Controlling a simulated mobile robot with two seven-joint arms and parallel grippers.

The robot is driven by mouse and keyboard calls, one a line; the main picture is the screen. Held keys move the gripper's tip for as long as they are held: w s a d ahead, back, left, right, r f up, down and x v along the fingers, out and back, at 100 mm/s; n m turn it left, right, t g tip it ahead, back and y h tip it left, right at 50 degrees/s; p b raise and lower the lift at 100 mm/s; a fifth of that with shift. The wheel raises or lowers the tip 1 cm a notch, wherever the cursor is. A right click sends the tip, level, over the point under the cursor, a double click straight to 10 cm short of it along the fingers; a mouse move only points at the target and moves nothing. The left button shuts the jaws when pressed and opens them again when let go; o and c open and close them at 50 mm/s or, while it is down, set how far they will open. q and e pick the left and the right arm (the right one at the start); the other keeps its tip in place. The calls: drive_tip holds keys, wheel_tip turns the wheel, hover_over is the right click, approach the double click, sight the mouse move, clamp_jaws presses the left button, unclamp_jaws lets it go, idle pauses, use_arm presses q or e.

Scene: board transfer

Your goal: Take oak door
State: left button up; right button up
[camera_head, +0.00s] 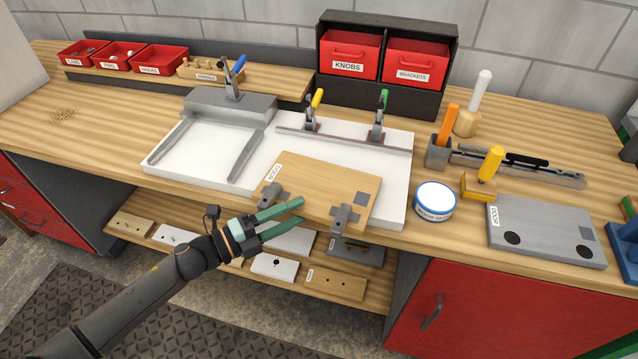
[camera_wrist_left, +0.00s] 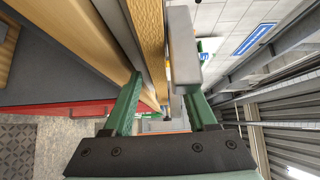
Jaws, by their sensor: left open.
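The oak door (camera_head: 315,184) is a light wood board with a white label. It lies on the white fixture plate (camera_head: 190,165), its front part at the plate's front edge. Two grey blocks (camera_head: 343,217) sit along its front side, and a dark grey square is near its right end. My left gripper (camera_head: 301,211) is open at the door's front edge between the two blocks. In the left wrist view, a wooden edge (camera_wrist_left: 150,40) and a grey block (camera_wrist_left: 183,45) show ahead, between the green fingers. I cannot tell whether the fingers touch the door. My right gripper is not in view.
Toggle clamps with yellow and green handles (camera_head: 382,100) stand behind the door. A white-lidded tin (camera_head: 435,200) and a grey door board (camera_head: 545,230) lie to the right. The lower shelf (camera_head: 370,289) holds several boards beneath the gripper. Red bins (camera_head: 160,58) stand back left.

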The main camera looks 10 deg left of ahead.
use_arm(q)
drive_tip(key=shift+x, duration=0.8)
drive_tip(key=shift+c, duration=0.2)
clamp_jaws()
